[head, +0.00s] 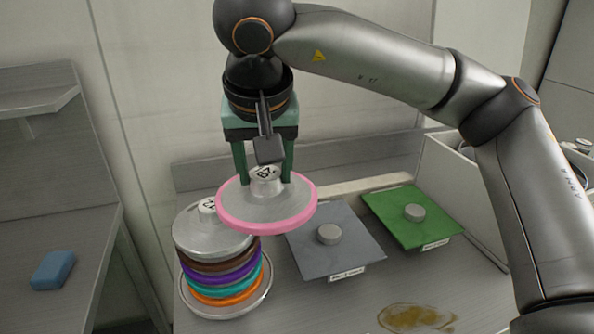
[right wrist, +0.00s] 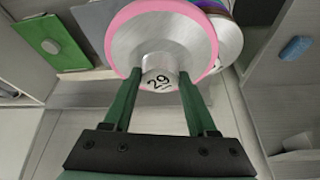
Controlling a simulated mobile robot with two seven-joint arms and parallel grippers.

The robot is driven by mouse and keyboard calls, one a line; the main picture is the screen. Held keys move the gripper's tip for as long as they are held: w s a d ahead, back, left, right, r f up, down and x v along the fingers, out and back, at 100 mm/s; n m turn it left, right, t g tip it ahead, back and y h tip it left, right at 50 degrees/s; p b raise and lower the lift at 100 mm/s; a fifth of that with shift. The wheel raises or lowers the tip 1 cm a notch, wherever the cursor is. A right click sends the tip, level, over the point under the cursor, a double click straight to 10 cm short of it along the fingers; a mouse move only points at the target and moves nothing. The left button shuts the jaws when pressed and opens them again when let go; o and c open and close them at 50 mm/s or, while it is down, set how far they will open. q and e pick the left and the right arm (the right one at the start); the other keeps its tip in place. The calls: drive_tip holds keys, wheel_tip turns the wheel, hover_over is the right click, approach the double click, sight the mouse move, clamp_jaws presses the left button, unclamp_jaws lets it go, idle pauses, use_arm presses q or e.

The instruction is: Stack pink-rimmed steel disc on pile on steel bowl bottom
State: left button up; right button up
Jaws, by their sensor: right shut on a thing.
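My right gripper (head: 264,178) is shut on the knob of the pink-rimmed steel disc (head: 240,207), holding it in the air, roughly level. The disc also shows in the right wrist view (right wrist: 135,40), with the number 29 on its knob. The pile (head: 207,240) stands to the left, a little below the held disc, which hides part of its right side. Its discs show brown, purple, teal and orange rims under a bare steel top with a knob. The steel bowl bottom (head: 232,309) shows as a rim beneath. My left gripper is not in view.
A grey mat (head: 355,240) and a green mat (head: 430,230), each with a small steel knob-like piece, lie right of the pile. A brown stain (head: 418,318) marks the bench front. A blue block (head: 53,269) lies on the left bench. A pale bin stands at right.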

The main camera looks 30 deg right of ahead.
drive_tip(key=w+a+n+p, duration=0.1)
drive_tip(key=w+a, duration=0.2)
drive_tip(key=w+a+n+y+p, duration=0.1)
drive_tip(key=w+a+n+p, duration=0.1)
drive_tip(key=w+a, duration=0.1)
drive_tip(key=shift+w+r+n+t, duration=0.15)
drive_tip(key=shift+w+n+t, duration=0.15)
drive_tip(key=shift+w, duration=0.1)
drive_tip(key=shift+w+a+n+y+p, duration=0.3)
drive_tip(key=shift+w+a+p, duration=0.05)
drive_tip(key=shift+w+p, duration=0.1)
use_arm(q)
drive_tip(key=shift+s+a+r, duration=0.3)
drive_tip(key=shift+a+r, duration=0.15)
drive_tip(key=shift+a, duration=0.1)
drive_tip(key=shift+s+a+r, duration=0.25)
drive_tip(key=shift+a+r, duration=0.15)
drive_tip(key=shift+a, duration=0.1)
use_arm(e)
drive_tip(key=shift+f, duration=0.4)
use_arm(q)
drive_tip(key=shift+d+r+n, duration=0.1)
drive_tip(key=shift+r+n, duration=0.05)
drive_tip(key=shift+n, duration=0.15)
